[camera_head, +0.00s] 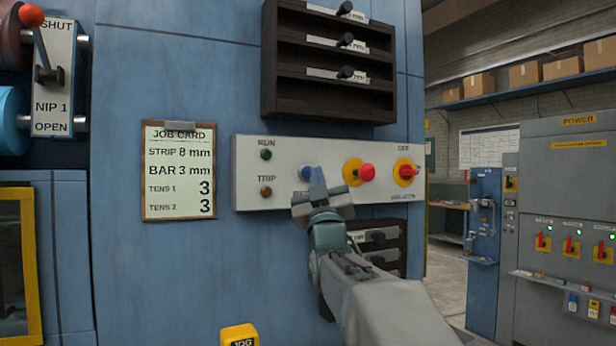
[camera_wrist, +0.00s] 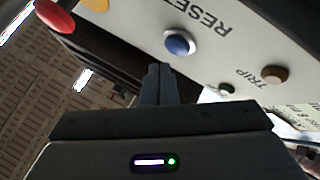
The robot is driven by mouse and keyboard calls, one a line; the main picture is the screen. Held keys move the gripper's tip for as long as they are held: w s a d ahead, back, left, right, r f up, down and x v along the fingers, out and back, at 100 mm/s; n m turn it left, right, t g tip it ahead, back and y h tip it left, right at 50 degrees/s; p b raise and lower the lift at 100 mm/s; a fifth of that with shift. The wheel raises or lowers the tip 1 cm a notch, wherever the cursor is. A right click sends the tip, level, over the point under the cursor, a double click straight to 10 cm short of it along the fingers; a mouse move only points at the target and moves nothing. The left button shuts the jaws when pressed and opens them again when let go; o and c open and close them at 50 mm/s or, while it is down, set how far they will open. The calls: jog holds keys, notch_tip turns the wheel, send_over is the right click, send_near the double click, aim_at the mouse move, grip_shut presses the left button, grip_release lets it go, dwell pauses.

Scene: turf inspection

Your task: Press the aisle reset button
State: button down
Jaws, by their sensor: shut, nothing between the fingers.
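The blue reset button (camera_head: 305,172) sits on a pale control panel (camera_head: 262,199), between the RUN and TRIP lamps and a red mushroom button. My gripper (camera_head: 317,176) is shut and empty, its fingertips in front of the panel just right of the blue button. The fingers and wrist cover most of the label under it. In the wrist view the blue button (camera_wrist: 180,43) stands near the upside-down word RESET, and my fingertips (camera_wrist: 157,68) lie below and left of it. A small gap shows between them in the picture; I see no contact.
A red mushroom button (camera_head: 367,173) on a yellow base is close on the right, with a red-yellow rotary switch (camera_head: 406,171) beyond. Dark drawers (camera_head: 330,70) jut out above the panel. More drawers (camera_head: 385,240) lie below, behind my arm. A job card (camera_head: 179,170) hangs left.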

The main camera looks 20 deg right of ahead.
jog(key=s+b, duration=0.2)
jog(key=s, duration=0.2)
jog(key=shift+s+d+b, duration=0.1)
jog(key=shift+s+b, duration=0.15)
jog(key=shift+b, duration=0.1)
dwell(0.5)
jog(key=a+f+m+g+y+p, duration=0.15)
jog(key=a+f+g, duration=0.3)
jog(key=f, duration=0.65)
jog(key=a+f+n+g+y+p, duration=0.1)
jog(key=a+f+g+y+p, duration=0.35)
jog(key=f, duration=0.75)
jog(key=s+a+f+g+p, duration=0.1)
jog(key=s+a+f+g, duration=0.2)
jog(key=s+f+g, duration=0.4)
jog(key=s+a+f+g+y+p, duration=0.1)
jog(key=s+a+f+g, duration=0.3)
jog(key=s+f, duration=0.9)
jog(key=s+g, duration=0.2)
jog(key=s, duration=0.1)
jog(key=shift+g, duration=0.4)
jog(key=shift+s+f, duration=0.1)
